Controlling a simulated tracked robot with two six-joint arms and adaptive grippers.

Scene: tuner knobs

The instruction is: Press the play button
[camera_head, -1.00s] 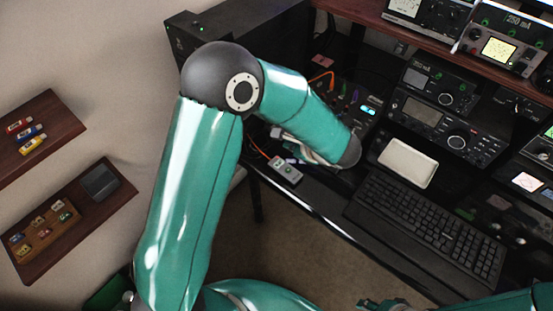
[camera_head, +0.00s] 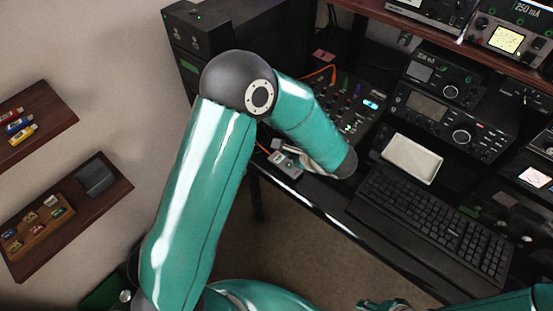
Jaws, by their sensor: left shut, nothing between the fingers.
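I cannot make out a button marked play. A small grey box (camera_head: 287,165) with a cable sits at the desk's front left edge. Behind it is a black mixer-like panel (camera_head: 345,112) with coloured knobs and a lit cyan display. My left gripper (camera_head: 279,146) is shut and empty, pointing left just above or behind the grey box; whether it touches the box I cannot tell. My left wrist and forearm hide part of the gripper and panel. My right gripper (camera_head: 372,304) shows only partly at the bottom edge, and its jaws are unclear.
A white tray (camera_head: 412,158) and a black keyboard (camera_head: 435,222) lie right of my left wrist. Radio units (camera_head: 455,115) stand behind them under a wooden shelf (camera_head: 450,38). A black cabinet (camera_head: 205,35) stands at the back left. Two wall shelves (camera_head: 75,215) hang at left.

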